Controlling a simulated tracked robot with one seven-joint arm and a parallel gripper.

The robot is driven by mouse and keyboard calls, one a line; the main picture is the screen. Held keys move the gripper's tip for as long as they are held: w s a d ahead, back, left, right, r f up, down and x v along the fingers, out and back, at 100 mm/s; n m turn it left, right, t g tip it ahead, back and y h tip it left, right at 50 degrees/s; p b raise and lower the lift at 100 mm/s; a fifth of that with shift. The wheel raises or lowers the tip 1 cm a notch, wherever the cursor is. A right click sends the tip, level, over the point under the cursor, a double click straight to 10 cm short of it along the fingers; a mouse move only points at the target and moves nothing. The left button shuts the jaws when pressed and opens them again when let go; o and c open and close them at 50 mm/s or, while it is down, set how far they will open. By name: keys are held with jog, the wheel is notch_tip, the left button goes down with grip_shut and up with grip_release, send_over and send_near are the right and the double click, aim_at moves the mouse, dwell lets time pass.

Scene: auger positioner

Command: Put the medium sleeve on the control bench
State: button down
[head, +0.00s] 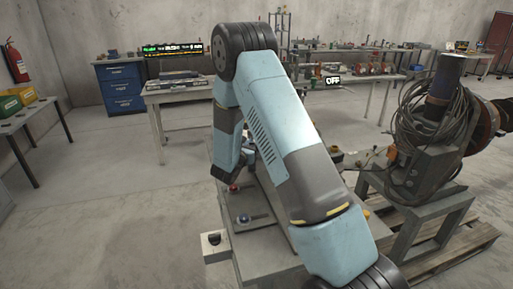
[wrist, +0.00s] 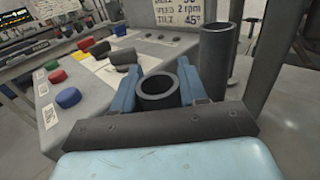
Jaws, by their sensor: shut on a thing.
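In the wrist view, a dark grey hollow sleeve (wrist: 158,88) sits between the two blue fingers of my gripper (wrist: 157,80), its open end facing the camera. My gripper is shut on it. A taller dark tube (wrist: 216,58) stands upright just right of the right finger. The control bench (wrist: 85,118) lies under and left of the gripper, with coloured buttons and printed labels. I cannot tell whether the held sleeve touches the bench. In the head view, the control bench (head: 262,232) is partly behind my arm, and the gripper is hidden.
The bench carries a red button (wrist: 55,76), a blue button (wrist: 68,97) and black knobs (wrist: 124,56). A label plate (wrist: 178,12) stands behind the gripper. In the head view, a cable-wrapped machine (head: 430,150) stands right. Worktables (head: 180,96) are at the back; open floor lies left.

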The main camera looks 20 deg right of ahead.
jog(key=shift+f, duration=0.35)
jog(key=shift+f, duration=0.1)
jog(key=c, duration=0.6)
grip_release()
jog(key=v, duration=1.2)
jog(key=shift+r, duration=0.25)
